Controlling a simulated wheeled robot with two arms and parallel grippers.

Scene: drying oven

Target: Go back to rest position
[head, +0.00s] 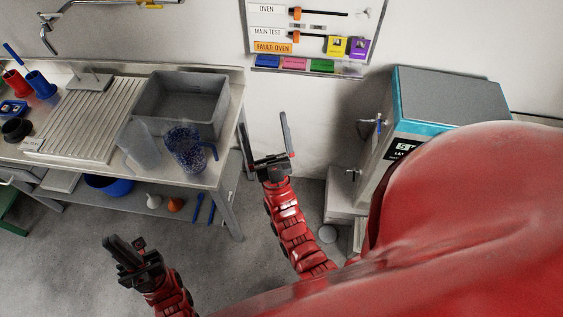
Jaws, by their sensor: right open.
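My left gripper (122,244) is at the lower left, above the floor and in front of the bench. Its fingers are seen nearly edge-on, so I cannot tell whether they are open or shut. I see nothing held in it. My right gripper (266,136) is near the middle, between the bench and the drying oven (452,94). Its two fingers stand wide apart and nothing is between them. My own red body hides much of the lower right, including part of the oven.
A bench (216,170) on the left carries a grey basin (190,98), a ribbed drainboard (82,118), a speckled blue beaker (186,148) and cups. Its right edge is close to my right gripper. A sign board (270,18) hangs on the wall. The floor (70,255) at lower left is clear.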

